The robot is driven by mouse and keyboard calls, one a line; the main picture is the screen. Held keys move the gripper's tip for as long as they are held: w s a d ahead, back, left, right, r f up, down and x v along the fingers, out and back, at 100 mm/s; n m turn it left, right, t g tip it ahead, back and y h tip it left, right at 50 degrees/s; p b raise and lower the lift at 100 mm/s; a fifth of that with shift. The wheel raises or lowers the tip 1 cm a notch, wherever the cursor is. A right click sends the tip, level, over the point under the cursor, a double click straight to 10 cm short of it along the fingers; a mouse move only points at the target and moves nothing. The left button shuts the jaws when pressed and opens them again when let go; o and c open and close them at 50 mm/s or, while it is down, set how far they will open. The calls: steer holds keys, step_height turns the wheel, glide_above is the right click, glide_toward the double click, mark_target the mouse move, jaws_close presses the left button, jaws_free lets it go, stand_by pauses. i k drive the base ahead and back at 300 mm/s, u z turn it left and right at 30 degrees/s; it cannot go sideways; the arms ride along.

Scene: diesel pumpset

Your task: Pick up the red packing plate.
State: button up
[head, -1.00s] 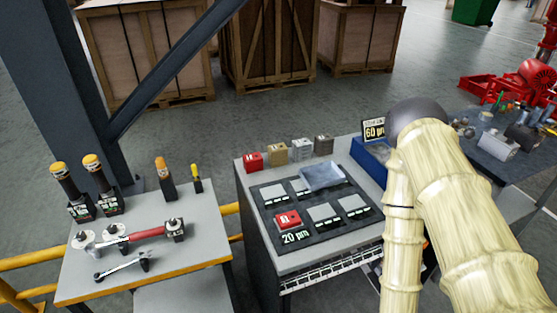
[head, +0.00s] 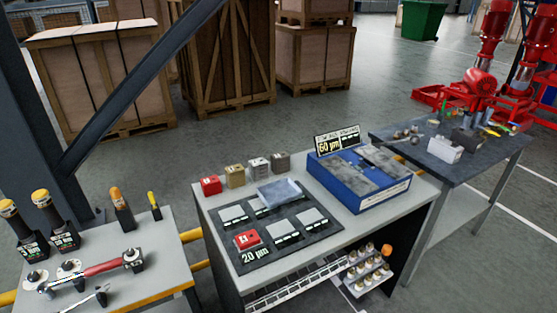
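A small red plate-like piece with a white mark (head: 247,240) lies on the dark mat (head: 300,247), at its front left above the "20 µm" label. A red block (head: 211,185) stands at the left end of a row at the back left of the grey-topped cabinet (head: 400,208). I cannot tell for sure which of the two is the red packing plate. My gripper is not in view, and nothing of my arm shows.
Several grey pads and a clear bluish tray (head: 278,192) are on the mat. A blue case (head: 360,182) with a "60 µm" sign (head: 337,141) stands at right. A tool table (head: 160,265) is left, and a dark workbench (head: 480,148) is right.

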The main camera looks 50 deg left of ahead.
mark_target(211, 182)
steer(key=z, duration=0.35)
steer(key=k, duration=1.55)
steer(key=u, duration=2.25)
steer(key=i, duration=0.6)
steer(key=z, duration=0.05)
